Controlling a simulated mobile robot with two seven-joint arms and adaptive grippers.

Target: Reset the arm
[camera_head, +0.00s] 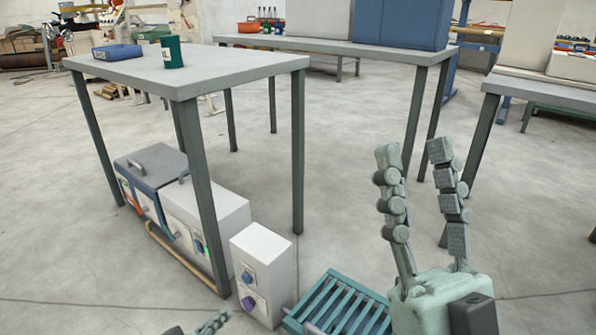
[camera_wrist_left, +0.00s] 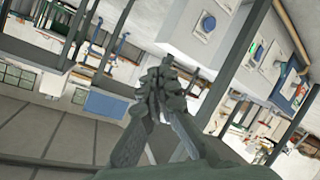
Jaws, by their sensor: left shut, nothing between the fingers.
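My left gripper (camera_wrist_left: 163,82) is shut in the left wrist view, its fingertips together with nothing between them. Only a tip of it (camera_head: 212,323) shows at the bottom edge of the head view, left of the roller conveyor. My right gripper (camera_head: 413,152) is open and empty at the lower right, its two fingers pointing up and spread apart. It is in front of the floor, right of the conveyor, and seems to touch nothing.
A teal roller conveyor (camera_head: 345,308) is at the bottom centre. A white control box (camera_head: 262,258) with knobs stands beside it. More machine boxes (camera_head: 205,208) stand under the near table (camera_head: 225,66), which holds a green mug (camera_head: 171,52) and blue tray (camera_head: 118,52). Open floor lies beyond.

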